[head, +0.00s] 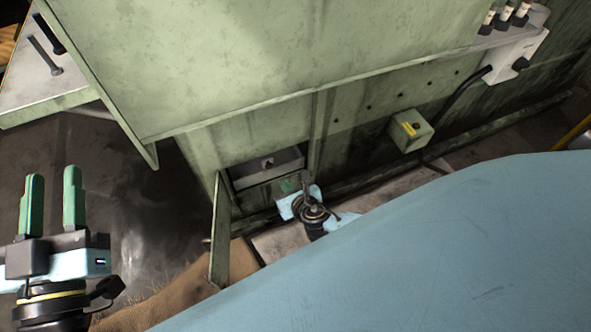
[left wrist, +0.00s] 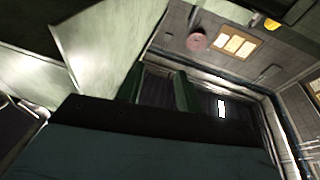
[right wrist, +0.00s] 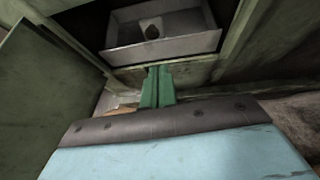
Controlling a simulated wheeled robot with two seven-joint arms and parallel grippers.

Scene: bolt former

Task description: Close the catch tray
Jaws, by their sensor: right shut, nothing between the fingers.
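The catch tray (head: 270,172) is a grey metal drawer in a dark opening low in the green machine. In the right wrist view its front wall (right wrist: 175,50) and part of its inside show, with a pale piece with a dark round spot (right wrist: 150,29). How far it stands out is hard to tell. My right gripper (head: 287,185) is shut and empty, just in front of and below the tray. Its green fingertips (right wrist: 157,72) are near the tray's front; contact cannot be told. My left gripper (head: 53,180) is open and empty, away at the left.
A green panel (head: 220,235) stands out from the machine left of the opening. A small box with a yellow label (head: 411,131) is on the machine to the right. A shelf with dark bolts (head: 45,72) is at the upper left.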

